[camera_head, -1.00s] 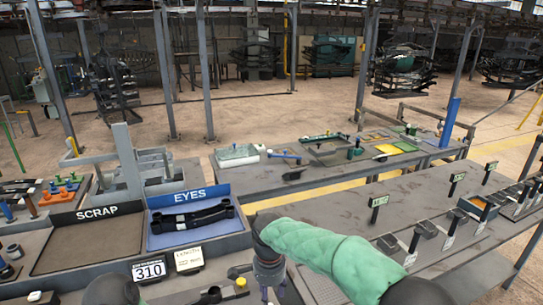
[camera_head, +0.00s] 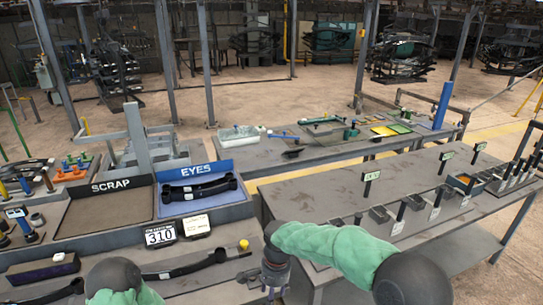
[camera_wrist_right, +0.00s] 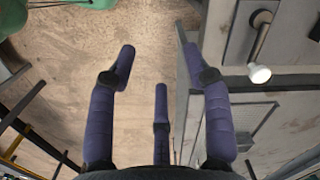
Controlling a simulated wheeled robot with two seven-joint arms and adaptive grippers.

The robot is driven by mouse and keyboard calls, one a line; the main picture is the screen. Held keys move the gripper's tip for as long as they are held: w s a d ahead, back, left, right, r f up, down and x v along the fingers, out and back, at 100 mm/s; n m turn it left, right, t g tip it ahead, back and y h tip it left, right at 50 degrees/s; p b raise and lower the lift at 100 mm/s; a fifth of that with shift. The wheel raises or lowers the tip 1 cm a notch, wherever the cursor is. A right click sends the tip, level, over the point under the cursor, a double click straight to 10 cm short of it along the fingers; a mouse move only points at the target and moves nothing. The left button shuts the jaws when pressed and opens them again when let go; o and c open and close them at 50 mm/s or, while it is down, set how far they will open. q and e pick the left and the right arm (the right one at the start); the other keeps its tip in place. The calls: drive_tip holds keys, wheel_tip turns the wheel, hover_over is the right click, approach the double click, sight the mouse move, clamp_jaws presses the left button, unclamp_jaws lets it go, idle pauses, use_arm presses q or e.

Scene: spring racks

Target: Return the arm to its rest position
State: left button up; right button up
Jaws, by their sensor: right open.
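My right arm, in a green sleeve, reaches in from the right in the head view. My right gripper (camera_head: 271,287) hangs fingers down over the gap at the right end of the front bench. In the right wrist view its purple-grey fingers (camera_wrist_right: 157,58) are spread, with nothing between them, above the floor beside a bench edge. Of my left arm only a dark joint and green sleeve show at the bottom of the head view; its gripper is out of view.
A black leaf spring (camera_head: 200,189) lies in the blue EYES tray (camera_head: 231,207). The SCRAP tray (camera_head: 105,212) beside it looks empty. Another dark spring (camera_head: 185,267) lies on the front bench, near a 310 sign (camera_head: 160,235). A long grey table (camera_head: 330,195) stands to the right.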

drive_tip(key=s+d+f+n+y, duration=0.15)
drive_tip(key=s+f, duration=0.25)
drive_tip(key=f, duration=0.8)
drive_tip(key=s+d+f+n, duration=0.2)
drive_tip(key=s+d+f, duration=0.2)
drive_tip(key=s+f, duration=0.3)
drive_tip(key=s+d+f+n+y, duration=0.1)
drive_tip(key=s+d+f, duration=0.3)
drive_tip(key=s+f, duration=0.4)
drive_tip(key=s+n, duration=0.1)
drive_tip(key=s, duration=0.2)
drive_tip(key=shift+s+t, duration=0.4)
drive_tip(key=shift+y, duration=0.25)
